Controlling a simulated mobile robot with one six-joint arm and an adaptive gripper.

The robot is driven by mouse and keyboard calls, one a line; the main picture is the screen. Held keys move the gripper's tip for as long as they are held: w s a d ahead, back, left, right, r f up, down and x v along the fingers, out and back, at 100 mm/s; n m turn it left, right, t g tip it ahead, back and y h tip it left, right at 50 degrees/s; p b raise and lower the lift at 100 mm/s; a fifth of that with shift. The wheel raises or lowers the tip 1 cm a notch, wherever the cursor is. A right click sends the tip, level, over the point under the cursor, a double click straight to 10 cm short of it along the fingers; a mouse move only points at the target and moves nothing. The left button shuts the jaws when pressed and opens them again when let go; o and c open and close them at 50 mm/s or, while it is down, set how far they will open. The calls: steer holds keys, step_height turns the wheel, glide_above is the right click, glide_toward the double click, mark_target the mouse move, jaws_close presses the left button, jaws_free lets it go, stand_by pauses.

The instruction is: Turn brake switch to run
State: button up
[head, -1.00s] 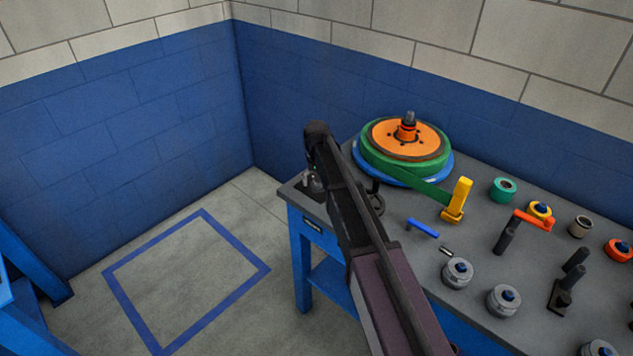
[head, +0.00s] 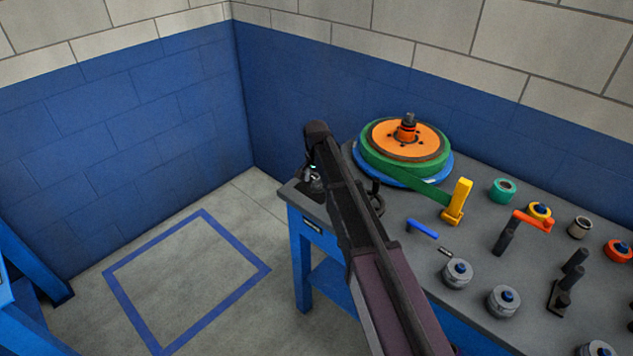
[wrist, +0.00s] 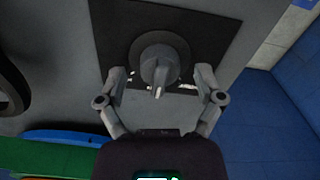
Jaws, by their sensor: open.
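The brake switch (wrist: 158,66) is a grey rotary knob with a pale pointer mark, on a dark square plate (wrist: 215,30) in the wrist view. The pointer faces the bottom of that view, toward my gripper's base. Lettering on the plate is partly hidden and too small to read. My gripper (wrist: 161,78) is open, with one finger on each side of the knob. A gap shows between each finger and the knob. In the head view my gripper (head: 314,180) is small at the table's left corner, and my arm hides most of the switch.
The grey table (head: 400,250) bears a green and orange wheel (head: 405,150) with a yellow lever (head: 458,200). Several knobs and levers stand farther right. Open floor lies left of the table.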

mark_target(317, 180)
steer(key=shift+r+p, duration=6.55)
steer(key=shift+r, duration=0.45)
steer(key=s+d+n, duration=0.4)
steer(key=s+d, duration=1.6)
steer(key=s, duration=0.1)
steer(key=shift+d+r, duration=0.15)
steer(key=shift+r, duration=0.05)
steer(key=shift+n, duration=0.6)
steer(key=s+d, duration=0.1)
steer(key=s, duration=0.2)
steer(key=s+d, duration=0.1)
steer(key=s, duration=0.1)
steer(key=shift+d, duration=0.35)
